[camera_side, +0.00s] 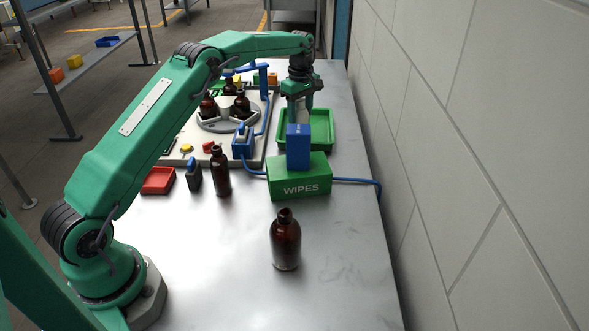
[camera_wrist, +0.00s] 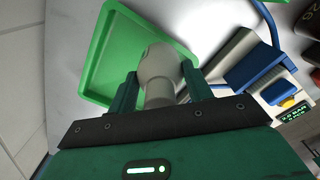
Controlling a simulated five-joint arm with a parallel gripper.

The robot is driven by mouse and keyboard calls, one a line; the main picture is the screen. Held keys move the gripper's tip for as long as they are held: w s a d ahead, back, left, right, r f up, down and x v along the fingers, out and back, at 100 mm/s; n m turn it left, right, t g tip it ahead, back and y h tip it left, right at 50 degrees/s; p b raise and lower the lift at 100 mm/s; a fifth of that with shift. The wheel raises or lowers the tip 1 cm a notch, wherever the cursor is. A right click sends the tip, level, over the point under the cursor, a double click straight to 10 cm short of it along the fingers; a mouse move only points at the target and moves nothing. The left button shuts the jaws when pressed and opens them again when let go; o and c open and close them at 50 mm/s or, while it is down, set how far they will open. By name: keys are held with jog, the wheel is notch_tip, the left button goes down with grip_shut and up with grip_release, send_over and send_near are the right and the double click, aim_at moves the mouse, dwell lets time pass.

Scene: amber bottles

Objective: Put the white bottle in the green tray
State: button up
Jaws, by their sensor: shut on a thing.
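The white bottle (camera_wrist: 160,68) is between the two fingers of my gripper (camera_wrist: 161,82) in the wrist view, and the fingers are shut on it. In the side view my gripper (camera_side: 301,94) points down at the far right of the table, with the pale bottle (camera_side: 298,106) partly hidden between its fingers. The green tray (camera_side: 326,133) lies below and around the gripper there. In the wrist view the tray (camera_wrist: 101,62) lies behind the bottle, to the left. I cannot tell whether the bottle touches the tray floor.
A green wipes box (camera_side: 300,187) with a blue box (camera_side: 298,147) on it stands in front of the tray. Brown bottles (camera_side: 286,242) (camera_side: 220,172) stand nearer. A round carousel (camera_side: 228,124) with brown bottles is left. A wall (camera_side: 470,150) runs along the right.

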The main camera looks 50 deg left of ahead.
jog(key=shift+w+a+f, duration=0.2)
jog(key=shift+a+f, duration=0.15)
jog(key=shift+a, duration=0.25)
jog(key=shift+w+a+f, duration=0.15)
jog(key=shift+a+f, duration=0.2)
jog(key=shift+a, duration=0.2)
jog(key=shift+f, duration=2)
jog(key=shift+f, duration=0.1)
jog(key=o, duration=1.1)
jog(key=shift+f, duration=0.1)
notch_tip(320, 180, up, 12)
jog(key=shift+f, duration=0.1)
jog(key=shift+r, duration=0.3)
